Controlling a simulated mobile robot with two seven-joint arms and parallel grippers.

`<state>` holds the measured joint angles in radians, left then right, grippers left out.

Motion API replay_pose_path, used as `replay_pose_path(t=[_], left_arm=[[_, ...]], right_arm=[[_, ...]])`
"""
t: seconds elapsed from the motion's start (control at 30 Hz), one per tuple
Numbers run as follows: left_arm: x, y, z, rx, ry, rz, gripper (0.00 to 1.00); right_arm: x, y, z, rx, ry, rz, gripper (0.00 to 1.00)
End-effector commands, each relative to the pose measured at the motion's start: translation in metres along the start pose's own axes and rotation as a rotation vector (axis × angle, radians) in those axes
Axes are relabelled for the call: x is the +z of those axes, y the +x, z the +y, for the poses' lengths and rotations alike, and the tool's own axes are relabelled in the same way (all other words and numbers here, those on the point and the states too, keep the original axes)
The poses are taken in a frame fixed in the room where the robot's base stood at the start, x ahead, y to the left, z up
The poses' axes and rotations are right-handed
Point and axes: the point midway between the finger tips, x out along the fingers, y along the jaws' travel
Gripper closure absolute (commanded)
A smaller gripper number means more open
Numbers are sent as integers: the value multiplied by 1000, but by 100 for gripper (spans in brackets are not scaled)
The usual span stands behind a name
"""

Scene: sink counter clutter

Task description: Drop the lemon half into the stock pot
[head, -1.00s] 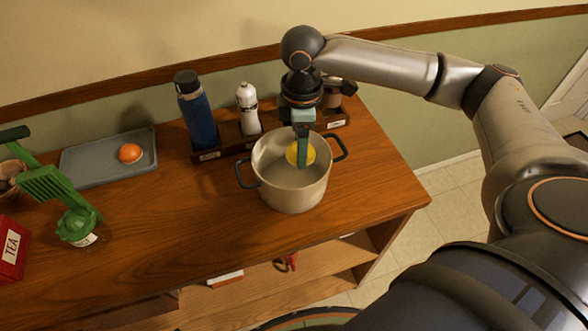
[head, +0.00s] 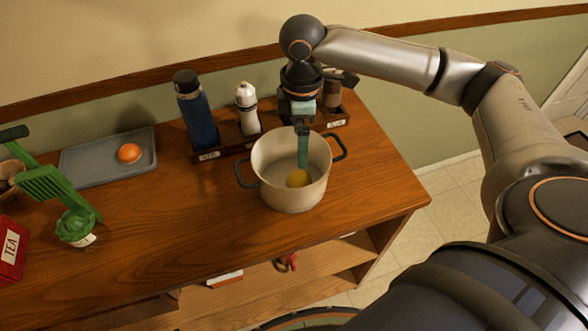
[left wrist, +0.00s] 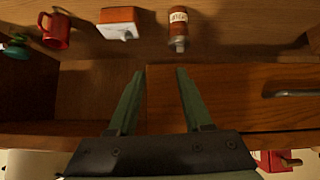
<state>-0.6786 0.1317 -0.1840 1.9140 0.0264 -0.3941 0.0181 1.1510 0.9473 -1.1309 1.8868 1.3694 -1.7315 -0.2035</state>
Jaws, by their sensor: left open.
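The stock pot (head: 273,192), pale with two dark handles, stands on the wooden counter. The yellow lemon half (head: 299,178) is inside it, low down, below my right gripper's fingers and apart from them. My right gripper (head: 303,163) points down into the pot, seen edge-on with one green finger clear; the lemon half has come away from it, so it is open. My left gripper (left wrist: 160,75) shows only in the left wrist view, its two green fingers apart with nothing between them, facing the shelving.
A caddy (head: 234,149) with a blue bottle (head: 198,115) and a white bottle (head: 247,110) stands behind the pot. An orange (head: 129,153) lies on a grey tray (head: 80,167); a green juicer (head: 50,185) is at left. The left wrist view shows a red mug (left wrist: 55,30) and labelled jar (left wrist: 178,28).

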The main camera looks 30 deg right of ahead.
Motion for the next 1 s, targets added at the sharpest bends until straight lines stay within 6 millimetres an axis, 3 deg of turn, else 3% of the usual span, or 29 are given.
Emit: replay_pose_path(t=[0.3, 0.5, 1.0], left_arm=[[-3, -2, 0, 0, 0, 1, 50], [-4, -3, 0, 0, 0, 1, 50], [-4, -3, 0, 0, 0, 1, 50]], right_arm=[[-1, -70, 0, 4, -1, 3, 0], [-1, -100, 0, 3, -1, 3, 0], [0, -109, 0, 1, -1, 1, 0]])
